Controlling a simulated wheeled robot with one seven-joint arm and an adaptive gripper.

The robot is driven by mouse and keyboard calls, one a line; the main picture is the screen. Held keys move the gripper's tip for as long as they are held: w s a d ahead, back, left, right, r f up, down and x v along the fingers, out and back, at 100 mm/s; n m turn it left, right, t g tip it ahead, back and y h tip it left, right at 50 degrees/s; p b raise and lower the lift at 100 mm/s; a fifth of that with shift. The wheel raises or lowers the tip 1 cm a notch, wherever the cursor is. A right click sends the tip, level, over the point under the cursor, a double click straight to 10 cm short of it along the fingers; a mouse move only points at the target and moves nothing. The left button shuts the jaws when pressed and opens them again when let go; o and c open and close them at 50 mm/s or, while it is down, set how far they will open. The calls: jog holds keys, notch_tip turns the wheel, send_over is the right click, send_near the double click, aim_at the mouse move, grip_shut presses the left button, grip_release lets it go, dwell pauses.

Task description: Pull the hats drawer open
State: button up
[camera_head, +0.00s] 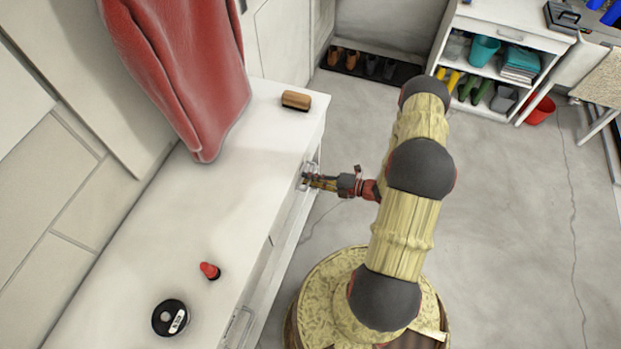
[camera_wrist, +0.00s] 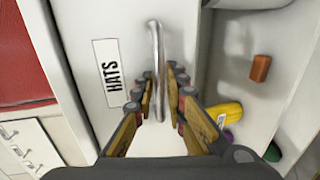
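The hats drawer (camera_wrist: 108,35) has a white front with a black-on-white HATS label (camera_wrist: 112,73) in the wrist view. Its metal bar handle (camera_wrist: 157,60) runs between the two fingers of my gripper (camera_wrist: 161,82). The fingers stand apart on either side of the bar, with a gap visible, so my gripper is open around it. In the head view my gripper (camera_head: 310,181) is at the front of the white bench (camera_head: 205,215), and its fingers hide part of the handle there. The drawer front looks flush with the bench.
A brush (camera_head: 296,100), a red object (camera_head: 210,270) and a round black tin (camera_head: 170,317) lie on the bench top. A red coat (camera_head: 190,75) hangs above it. A shoe tray (camera_head: 368,68) and a shelf unit (camera_head: 513,36) stand behind.

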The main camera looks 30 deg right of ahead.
jog(key=shift+c, duration=0.5)
grip_shut()
jog(key=shift+s, duration=0.1)
jog(key=f+v, duration=0.2)
jog(key=v, duration=0.9)
jog(key=s+f+p+v, duration=0.1)
jog(key=f+v, duration=0.2)
jog(key=v, duration=0.9)
jog(key=shift+d, duration=0.45)
